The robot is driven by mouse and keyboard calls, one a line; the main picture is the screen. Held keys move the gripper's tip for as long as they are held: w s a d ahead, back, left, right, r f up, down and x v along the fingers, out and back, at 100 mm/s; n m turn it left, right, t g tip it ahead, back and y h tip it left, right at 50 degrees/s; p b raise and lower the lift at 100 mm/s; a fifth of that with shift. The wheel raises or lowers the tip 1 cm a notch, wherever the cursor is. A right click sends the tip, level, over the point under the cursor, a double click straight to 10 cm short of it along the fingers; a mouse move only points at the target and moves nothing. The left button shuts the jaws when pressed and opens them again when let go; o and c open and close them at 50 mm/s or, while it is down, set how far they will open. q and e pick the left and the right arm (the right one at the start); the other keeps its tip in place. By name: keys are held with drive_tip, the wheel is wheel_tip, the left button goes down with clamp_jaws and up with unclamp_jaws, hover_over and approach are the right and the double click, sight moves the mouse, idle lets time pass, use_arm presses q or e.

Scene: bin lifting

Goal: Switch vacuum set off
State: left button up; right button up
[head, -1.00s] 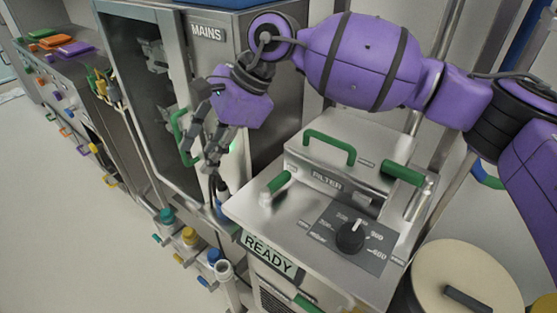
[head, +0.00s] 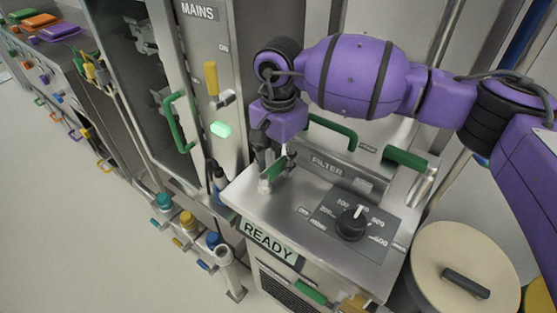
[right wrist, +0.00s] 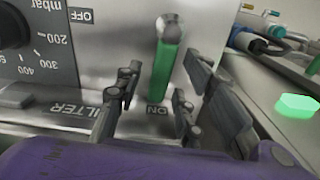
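The vacuum set is a silver box with a READY sign (head: 268,243), a FILTER plate and a black dial (head: 351,223) marked in mbar. A green-handled lever (head: 272,174) stands at its left side. In the right wrist view the green lever (right wrist: 163,72) is beside the word ON; OFF is printed further left. My right gripper (head: 268,160) is over the lever, its fingers partly hiding it. In the right wrist view, my right gripper (right wrist: 158,98) is open, with the lever between its spread fingers; I see no clear contact. My left gripper is not in view.
A MAINS cabinet (head: 240,100) stands behind on the left, with a yellow lever (head: 211,78), a lit green lamp (head: 220,129) and a green door handle (head: 179,122). Green grab handles (head: 405,158) rise from the vacuum set. A lidded drum (head: 465,270) stands at right.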

drive_tip(key=shift+f, duration=0.2)
drive_tip(key=shift+c, duration=0.4)
clamp_jaws()
